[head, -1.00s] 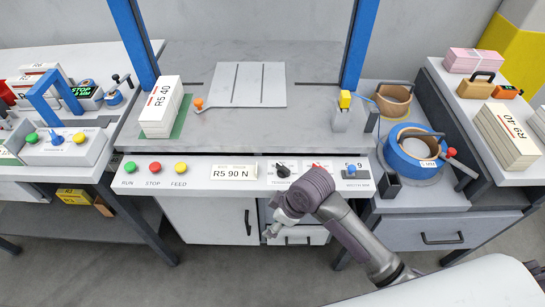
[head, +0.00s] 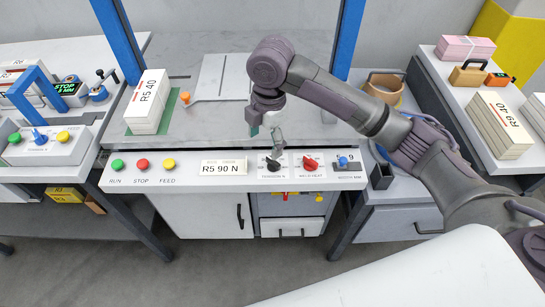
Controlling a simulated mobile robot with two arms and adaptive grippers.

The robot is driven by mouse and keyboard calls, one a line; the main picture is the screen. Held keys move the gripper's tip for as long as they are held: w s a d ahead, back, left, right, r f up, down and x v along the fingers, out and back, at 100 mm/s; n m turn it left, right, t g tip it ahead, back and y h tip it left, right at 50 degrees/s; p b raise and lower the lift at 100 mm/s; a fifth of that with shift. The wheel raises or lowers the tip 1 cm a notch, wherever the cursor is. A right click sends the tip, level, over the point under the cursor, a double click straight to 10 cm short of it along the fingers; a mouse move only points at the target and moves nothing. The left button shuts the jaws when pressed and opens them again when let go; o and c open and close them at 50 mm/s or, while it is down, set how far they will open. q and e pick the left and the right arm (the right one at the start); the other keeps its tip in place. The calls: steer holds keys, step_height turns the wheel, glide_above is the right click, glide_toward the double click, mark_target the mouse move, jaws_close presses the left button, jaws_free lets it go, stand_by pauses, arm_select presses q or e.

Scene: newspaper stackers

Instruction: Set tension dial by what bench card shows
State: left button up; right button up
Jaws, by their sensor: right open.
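The tension dial (head: 273,163) is a black knob on the white front panel, above the label "TENSION N". Its exact setting is too small to read. The card (head: 223,168) on the panel, left of the dial, reads "R5 90 N"; its small top line is illegible. My right gripper (head: 266,138) is open and empty. It points down just above and behind the dial, apart from it as far as I can tell. My left gripper is not in view.
Green, red and yellow buttons (head: 142,164) sit at the panel's left. A red weld-heat knob (head: 311,163) and a blue width knob (head: 343,162) are right of the dial. A paper stack marked "R5 40" (head: 147,101) stands on the bench, between blue posts (head: 117,38).

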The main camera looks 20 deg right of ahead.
mark_target(273, 163)
step_height(273, 163, up, 4)
steer(key=w+d+n, duration=0.1)
steer(key=d, duration=0.2)
steer(key=shift+h, duration=0.4)
steer(key=f, duration=1.4)
steer(key=shift+w+a, duration=0.15)
steer(key=shift+a, duration=0.15)
steer(key=c, duration=1.2)
steer(key=shift+o, duration=0.2)
steer(key=shift+r+m+p, duration=0.2)
steer(key=shift+m+p, duration=0.1)
steer(key=shift+p, duration=0.85)
steer(key=m+p, duration=0.5)
steer(key=p, duration=0.2)
steer(key=shift+r, duration=0.1)
steer(key=shift+f+m+p, duration=0.25)
steer(key=shift+m+p, duration=1.25)
steer(key=shift+m, duration=0.1)
